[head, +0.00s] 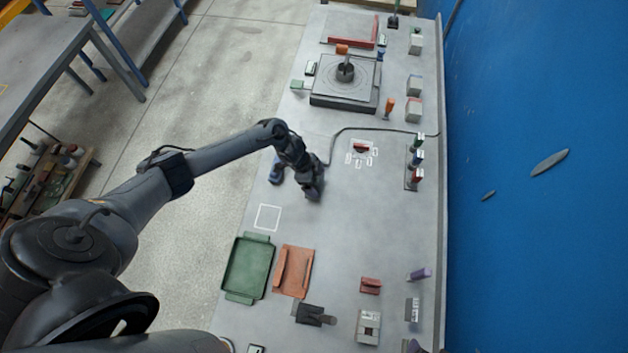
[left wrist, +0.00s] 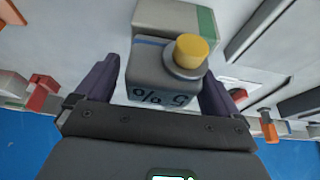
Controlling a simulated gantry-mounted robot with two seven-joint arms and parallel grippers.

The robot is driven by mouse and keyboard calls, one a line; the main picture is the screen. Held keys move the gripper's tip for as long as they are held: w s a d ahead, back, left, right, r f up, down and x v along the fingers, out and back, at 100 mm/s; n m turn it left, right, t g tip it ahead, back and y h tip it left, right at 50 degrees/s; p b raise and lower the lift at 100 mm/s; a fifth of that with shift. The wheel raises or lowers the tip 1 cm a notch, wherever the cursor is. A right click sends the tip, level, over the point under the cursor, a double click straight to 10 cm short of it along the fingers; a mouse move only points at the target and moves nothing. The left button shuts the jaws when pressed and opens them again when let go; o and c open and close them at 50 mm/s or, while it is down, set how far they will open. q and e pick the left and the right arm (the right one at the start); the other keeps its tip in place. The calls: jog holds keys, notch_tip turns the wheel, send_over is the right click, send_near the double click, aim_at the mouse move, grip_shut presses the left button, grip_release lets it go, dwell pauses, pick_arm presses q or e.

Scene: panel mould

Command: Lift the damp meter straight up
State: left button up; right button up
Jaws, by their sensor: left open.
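The damp meter (left wrist: 160,75) is a grey block with a yellow round knob and a percent mark, seen in the left wrist view. It sits between the two dark purple fingers of my left gripper (left wrist: 160,70), which is open. A finger is on each side of it; I cannot tell whether either touches. In the head view my left gripper (head: 312,192) is low over the bench, and the meter is not clearly visible there. My right gripper is not in view.
A pale block with a green strip (left wrist: 180,18) is just beyond the meter. On the bench (head: 350,240) are a green tray (head: 247,267), an orange-brown panel (head: 293,271), a dark turntable (head: 345,88) and a cable (head: 385,130). A blue wall (head: 540,220) runs along the right.

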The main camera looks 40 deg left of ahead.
pick_arm(q)
jog(key=c, duration=1.2)
jog(key=shift+c, duration=0.6)
jog(key=shift+r, duration=0.2)
